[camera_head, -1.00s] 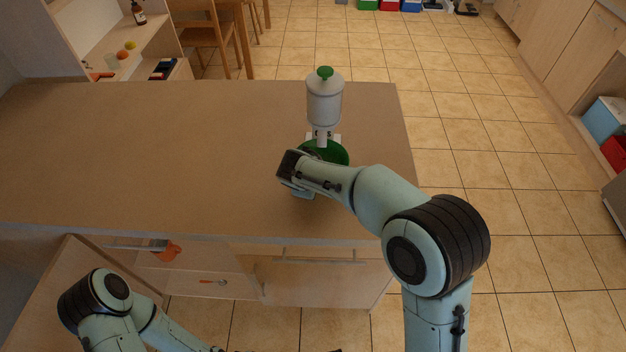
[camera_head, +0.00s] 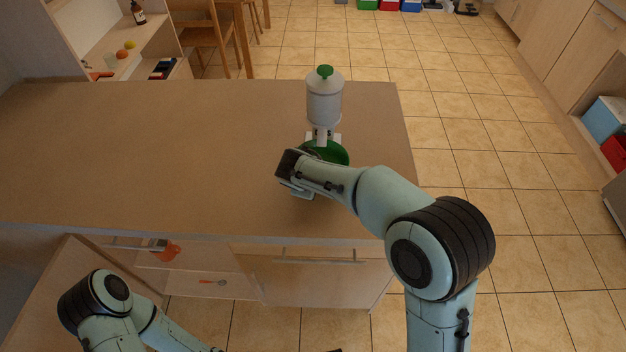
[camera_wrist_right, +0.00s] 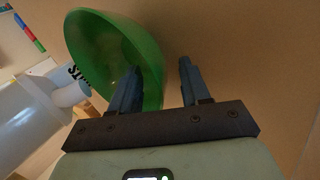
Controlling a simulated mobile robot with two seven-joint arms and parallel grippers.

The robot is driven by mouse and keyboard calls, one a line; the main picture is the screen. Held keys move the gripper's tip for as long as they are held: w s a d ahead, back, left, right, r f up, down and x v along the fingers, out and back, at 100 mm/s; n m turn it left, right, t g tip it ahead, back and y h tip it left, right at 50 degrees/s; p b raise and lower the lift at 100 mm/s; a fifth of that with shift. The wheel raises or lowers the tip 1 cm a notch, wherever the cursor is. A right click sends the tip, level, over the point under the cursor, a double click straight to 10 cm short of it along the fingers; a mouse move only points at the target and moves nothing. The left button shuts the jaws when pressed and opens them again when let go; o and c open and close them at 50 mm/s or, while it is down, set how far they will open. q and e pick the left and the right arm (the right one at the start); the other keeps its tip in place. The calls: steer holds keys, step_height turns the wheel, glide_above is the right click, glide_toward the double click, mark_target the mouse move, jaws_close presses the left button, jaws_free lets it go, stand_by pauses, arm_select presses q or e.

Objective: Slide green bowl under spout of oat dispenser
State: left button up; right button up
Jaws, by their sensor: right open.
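The green bowl (camera_head: 337,152) stands on the counter at the foot of the oat dispenser (camera_head: 324,102), a white canister with a green knob. In the right wrist view the bowl (camera_wrist_right: 112,45) is tilted by the camera angle, and the dispenser's spout (camera_wrist_right: 70,92) reaches to its rim. My right gripper (camera_wrist_right: 160,80) is open. One finger overlaps the bowl's near side and the other is over bare counter; I cannot tell whether they touch the bowl. In the head view my right wrist hides the bowl's near part and the fingers. My left gripper is out of view; only my left arm shows.
The brown counter (camera_head: 180,150) is clear to the left of the dispenser. Its right edge runs close by the dispenser and bowl. Below its front edge is an open drawer (camera_head: 160,250) with an orange item. A chair (camera_head: 205,45) stands behind.

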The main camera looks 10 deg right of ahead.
steer(key=v, duration=1.2)
steer(key=shift+s+a+r, duration=0.15)
steer(key=shift+r, duration=0.1)
